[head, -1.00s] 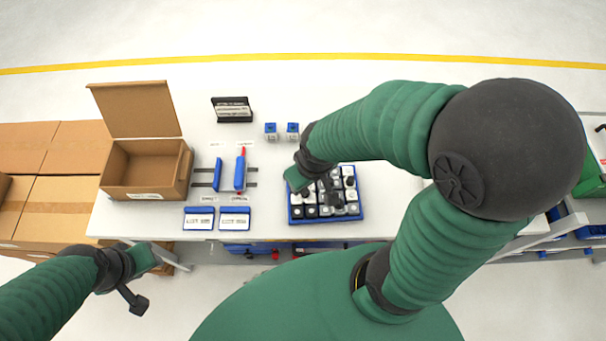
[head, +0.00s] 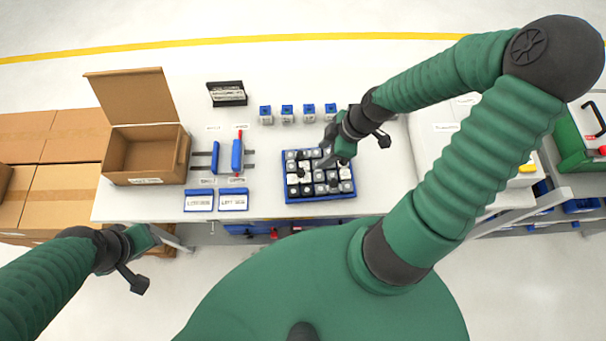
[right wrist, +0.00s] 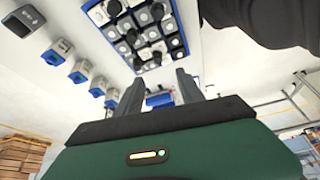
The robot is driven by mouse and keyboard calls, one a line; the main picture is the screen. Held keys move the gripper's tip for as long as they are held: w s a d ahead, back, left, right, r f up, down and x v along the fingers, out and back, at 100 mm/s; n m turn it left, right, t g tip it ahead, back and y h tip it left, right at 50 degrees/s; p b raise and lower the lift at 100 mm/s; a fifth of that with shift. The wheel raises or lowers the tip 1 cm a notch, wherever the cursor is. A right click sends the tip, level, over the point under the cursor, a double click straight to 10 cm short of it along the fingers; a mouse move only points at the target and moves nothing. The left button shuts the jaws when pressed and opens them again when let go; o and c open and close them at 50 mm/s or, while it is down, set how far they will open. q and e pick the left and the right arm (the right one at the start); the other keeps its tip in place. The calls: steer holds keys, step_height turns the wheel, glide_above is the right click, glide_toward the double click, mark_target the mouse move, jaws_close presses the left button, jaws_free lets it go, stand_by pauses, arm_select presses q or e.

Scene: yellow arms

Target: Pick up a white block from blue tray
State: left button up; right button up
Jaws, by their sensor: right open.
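The blue tray (head: 320,198) lies near the front edge of the white table and holds rows of white, grey and black blocks. A white block (head: 292,179) sits at its left side. My right gripper (head: 324,161) is over the tray's back right part, open, with nothing seen between its fingers. In the right wrist view the two fingers (right wrist: 160,77) are apart, and the tray (right wrist: 197,62) with its blocks shows beyond them. Whether a finger touches a block cannot be told. My left gripper (head: 158,236) hangs at the lower left by the table's front edge; its fingers are unclear.
A green case (head: 580,140) is at the far right.

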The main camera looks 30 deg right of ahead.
steer(key=b, duration=0.2)
glide_above(302, 170)
steer(key=s, duration=0.2)
steer(key=f, duration=0.8)
steer(key=shift+d, duration=0.4)
steer(key=shift+w+f, duration=0.15)
steer(key=shift+f, duration=0.2)
steer(key=f, duration=0.2)
steer(key=w+f+p, duration=0.1)
steer(key=f, duration=0.1)
steer(key=shift+w+f, duration=0.15)
steer(key=shift+f, duration=0.15)
steer(key=shift+w+a+f, duration=0.1)
steer(key=shift+a+f, duration=0.1)
steer(key=shift+w+a, duration=0.1)
steer(key=shift+a, duration=0.1)
steer(key=shift+c, duration=1.4)
steer(key=shift+r, duration=0.15)
steer(key=c, duration=0.5)
steer(key=shift+c, duration=1)
arm_select(q)
steer(key=shift+w+a+f, duration=0.1)
steer(key=shift+a+f, duration=0.05)
steer(key=shift+f, duration=0.35)
steer(key=shift+w+a+f, duration=0.1)
steer(key=shift+a+f, duration=0.05)
steer(key=shift+f, duration=0.3)
arm_select(e)
steer(key=shift+d, duration=0.15)
jaws_close()
